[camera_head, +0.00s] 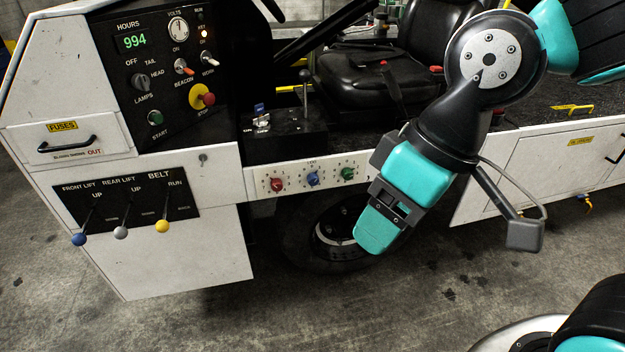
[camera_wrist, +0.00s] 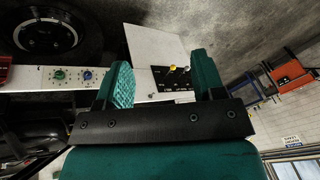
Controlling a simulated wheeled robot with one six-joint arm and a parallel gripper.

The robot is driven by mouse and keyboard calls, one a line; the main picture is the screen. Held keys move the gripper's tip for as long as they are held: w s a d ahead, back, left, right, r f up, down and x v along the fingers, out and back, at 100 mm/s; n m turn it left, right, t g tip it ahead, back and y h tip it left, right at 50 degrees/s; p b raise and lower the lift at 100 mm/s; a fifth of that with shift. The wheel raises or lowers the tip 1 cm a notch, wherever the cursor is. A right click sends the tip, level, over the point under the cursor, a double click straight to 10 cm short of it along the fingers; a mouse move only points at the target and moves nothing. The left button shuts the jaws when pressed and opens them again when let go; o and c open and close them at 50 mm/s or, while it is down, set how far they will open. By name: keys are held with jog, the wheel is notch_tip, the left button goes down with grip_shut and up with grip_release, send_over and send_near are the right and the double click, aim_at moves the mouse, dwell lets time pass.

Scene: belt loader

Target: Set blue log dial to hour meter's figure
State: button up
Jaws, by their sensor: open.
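The hour meter (camera_head: 135,41) on the black panel shows 994 in green digits. The blue log dial (camera_head: 313,178) is the middle of three knobs on a white strip below the seat deck, between a red dial (camera_head: 277,184) and a green dial (camera_head: 347,173). Its pointer and scale figures are too small to read. In the wrist view the blue dial (camera_wrist: 87,75) and green dial (camera_wrist: 59,74) lie left of the fingers. My gripper (camera_head: 376,230) is open and empty, right of and below the dials. The fingers (camera_wrist: 160,62) show apart in the wrist view.
Three lift and belt levers with blue, grey and yellow knobs (camera_head: 162,226) stick out at the lower left. A joystick box (camera_head: 285,135) sits above the dial strip. A wheel (camera_head: 335,235) is below it. Open floor (camera_head: 300,310) lies in front.

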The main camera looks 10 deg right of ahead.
jog(key=w+d+f+n+t+h+b, duration=0.3)
jog(key=w+d+f+n+b, duration=0.1)
jog(key=w+f+b, duration=0.4)
jog(key=w+d+f+n+t+h+b, duration=0.2)
jog(key=w+d+f+n+t+b, duration=0.15)
jog(key=w+f+b, duration=0.4)
jog(key=w+d+f+n+t+h+b, duration=0.3)
jog(key=w+d+f+t+b, duration=0.15)
jog(key=w+f, duration=0.5)
jog(key=n+t+y+p, duration=0.4)
jog(key=n+t+p, duration=0.2)
jog(key=n, duration=1.5)
send_near(314, 182)
jog(key=shift+m, duration=0.35)
jog(key=w+p, duration=0.1)
jog(key=w, duration=0.6)
jog(key=shift+w+d+f+p, duration=0.1)
jog(key=shift+d+f+p, duration=0.1)
jog(key=shift+p, duration=0.2)
jog(key=shift+w+a, duration=0.1)
jog(key=shift+w, duration=0.75)
jog(key=shift+c, duration=0.4)
